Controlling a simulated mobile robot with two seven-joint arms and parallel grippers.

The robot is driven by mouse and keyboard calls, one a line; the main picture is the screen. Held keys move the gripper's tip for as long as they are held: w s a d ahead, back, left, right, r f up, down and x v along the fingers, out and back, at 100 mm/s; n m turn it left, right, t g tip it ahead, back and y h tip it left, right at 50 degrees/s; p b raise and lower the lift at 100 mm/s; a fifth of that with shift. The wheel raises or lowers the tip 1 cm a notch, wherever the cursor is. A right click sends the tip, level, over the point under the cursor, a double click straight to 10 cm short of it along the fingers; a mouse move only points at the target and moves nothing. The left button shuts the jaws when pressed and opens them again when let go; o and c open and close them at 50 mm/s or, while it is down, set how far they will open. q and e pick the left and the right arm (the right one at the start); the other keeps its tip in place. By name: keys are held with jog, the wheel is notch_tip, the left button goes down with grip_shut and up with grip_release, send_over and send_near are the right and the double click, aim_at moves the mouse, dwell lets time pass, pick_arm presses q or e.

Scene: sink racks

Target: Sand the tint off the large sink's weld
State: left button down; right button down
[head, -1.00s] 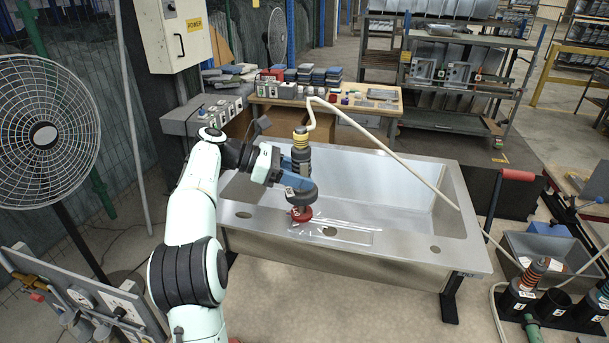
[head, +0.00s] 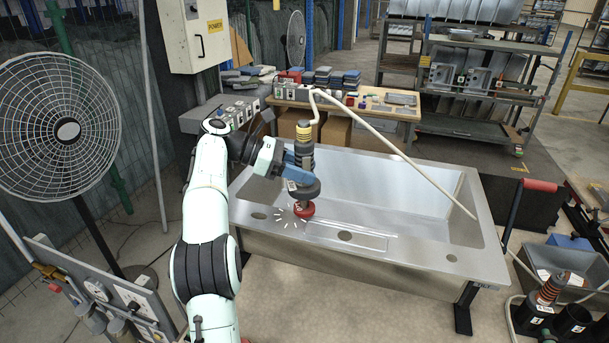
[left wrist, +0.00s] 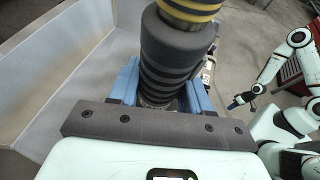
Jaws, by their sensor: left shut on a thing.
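The large sink (head: 455,265) is a bright steel basin on dark legs, with a flat front rim that has several round holes. A thin rectangular outline (head: 375,243) shows on that rim; I cannot tell any tint on the weld. My left gripper (head: 303,170) has blue fingers shut around a dark upright sander (head: 303,158) with a yellow band. Its red pad (head: 304,210) is at the front rim, left of the middle hole, with white streaks around it. The left wrist view shows the sander's ribbed body (left wrist: 172,55). My right gripper (left wrist: 238,103) appears there, small, its opening unclear.
A pale hose (head: 400,150) runs from the sander across the basin to the right. A fan (head: 60,130) and a panel stand (head: 100,290) are at left. A workbench (head: 340,105) is behind. A tool holder (head: 570,322) and a grey bin (head: 560,265) are at right.

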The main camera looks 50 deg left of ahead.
aim_at(303, 148)
pick_arm(q)
notch_tip(303, 148, up, 5)
jog(key=shift+r, duration=0.1)
jog(key=shift+d+r, duration=0.1)
dwell(0.4)
dwell(0.4)
